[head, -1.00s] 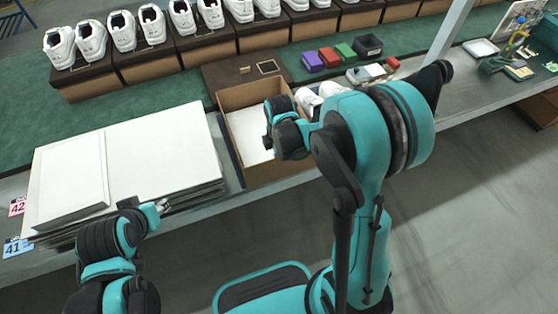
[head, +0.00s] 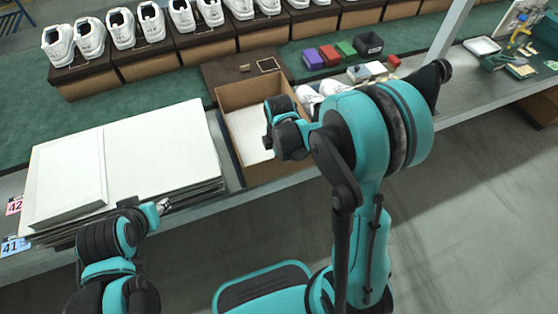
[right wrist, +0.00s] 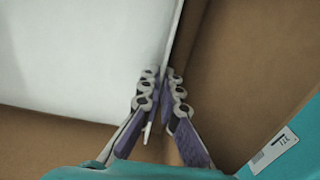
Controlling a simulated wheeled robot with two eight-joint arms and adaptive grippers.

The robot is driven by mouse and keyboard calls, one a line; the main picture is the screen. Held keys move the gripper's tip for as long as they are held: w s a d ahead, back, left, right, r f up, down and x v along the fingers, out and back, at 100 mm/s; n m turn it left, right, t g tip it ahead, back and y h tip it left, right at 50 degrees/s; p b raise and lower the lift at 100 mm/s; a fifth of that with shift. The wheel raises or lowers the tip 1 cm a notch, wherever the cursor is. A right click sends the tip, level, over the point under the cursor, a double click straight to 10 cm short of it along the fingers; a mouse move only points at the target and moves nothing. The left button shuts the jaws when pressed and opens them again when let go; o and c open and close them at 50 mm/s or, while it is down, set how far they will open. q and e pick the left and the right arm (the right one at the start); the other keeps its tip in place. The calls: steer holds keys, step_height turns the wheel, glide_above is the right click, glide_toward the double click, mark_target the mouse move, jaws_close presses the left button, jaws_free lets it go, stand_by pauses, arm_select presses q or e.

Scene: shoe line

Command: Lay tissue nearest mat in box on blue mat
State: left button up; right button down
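An open brown box (head: 285,160) stands on a narrow dark blue mat (head: 229,162) at the middle of the bench. A white tissue sheet (head: 248,132) is inside it and also fills the left of the right wrist view (right wrist: 80,50). My right gripper (right wrist: 160,75) points into the box, its fingertips close together at the sheet's edge beside a brown wall. I cannot tell whether they pinch the sheet. In the head view its fingertips are hidden.
Shoe pairs on brown boxes (head: 205,50) line the back. A dark lid (head: 240,72) lies behind the open box. White shoes (head: 325,92) and small coloured blocks (head: 328,55) are to its right. Number cards 42 (head: 14,205) and 41 (head: 15,246) mark the left edge.

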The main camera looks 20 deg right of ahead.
steer(key=shift+f, duration=0.2)
steer(key=c, duration=1.6)
jaws_free()
steer(key=shift+c, duration=0.2)
steer(key=shift+r, duration=0.15)
